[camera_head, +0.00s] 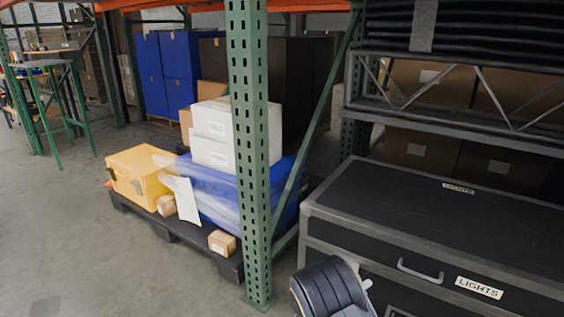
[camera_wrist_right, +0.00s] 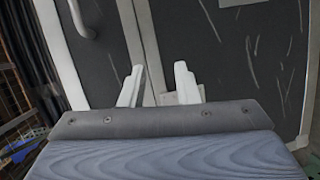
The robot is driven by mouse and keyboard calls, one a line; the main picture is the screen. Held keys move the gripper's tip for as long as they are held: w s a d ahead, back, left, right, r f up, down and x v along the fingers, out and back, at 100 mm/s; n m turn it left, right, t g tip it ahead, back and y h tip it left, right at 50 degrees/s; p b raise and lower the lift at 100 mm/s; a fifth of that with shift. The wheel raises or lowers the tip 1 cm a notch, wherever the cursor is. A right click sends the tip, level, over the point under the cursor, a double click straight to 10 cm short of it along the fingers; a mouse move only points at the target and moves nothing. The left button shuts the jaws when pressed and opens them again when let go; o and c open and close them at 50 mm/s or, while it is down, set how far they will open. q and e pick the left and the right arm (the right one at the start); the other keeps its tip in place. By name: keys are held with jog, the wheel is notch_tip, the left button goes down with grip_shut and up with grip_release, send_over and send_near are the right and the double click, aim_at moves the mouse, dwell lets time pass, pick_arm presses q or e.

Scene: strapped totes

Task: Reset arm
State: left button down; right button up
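My right gripper (camera_wrist_right: 160,86) shows in the right wrist view with its two pale fingers apart and nothing between them. The black metal-edged case marked LIGHTS (camera_head: 430,215) fills the lower right of the head view. A scuffed dark panel with pale metal edging (camera_wrist_right: 240,50) lies behind the fingers in the wrist view. I cannot tell how far the fingers are from it. In the head view, my dark ribbed right wrist is at the bottom, in front of the case, with a bit of the pale gripper (camera_head: 366,285) beside it. My left gripper is out of view.
A green rack post (camera_head: 250,150) stands left of the case. Behind it, a black pallet (camera_head: 165,228) bears a yellow tote (camera_head: 140,175), blue wrapped goods (camera_head: 215,190), white boxes (camera_head: 215,153) and small cartons. The floor at the left (camera_head: 70,230) is clear.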

jog(key=s+d+r+m+g+y, duration=0.3)
jog(key=s+d+r+g, duration=0.15)
jog(key=s, duration=0.45)
jog(key=s+d+r+m+g+y, duration=0.3)
jog(key=s+d+m+g, duration=0.15)
jog(key=s, duration=0.35)
jog(key=s+a+r+t+y, duration=0.2)
jog(key=s+a+r+y, duration=0.35)
jog(key=s, duration=0.35)
jog(key=s+a+r+t+y, duration=0.35)
jog(key=s+a+y, duration=0.2)
jog(key=s, duration=0.35)
notch_tip(320, 180, up, 36)
jog(key=a+p, duration=0.1)
jog(key=p, duration=3.4)
jog(key=shift+r+g, duration=0.25)
jog(key=shift+g, duration=0.1)
jog(key=shift+s+a+m, duration=0.1)
jog(key=shift+m, duration=0.15)
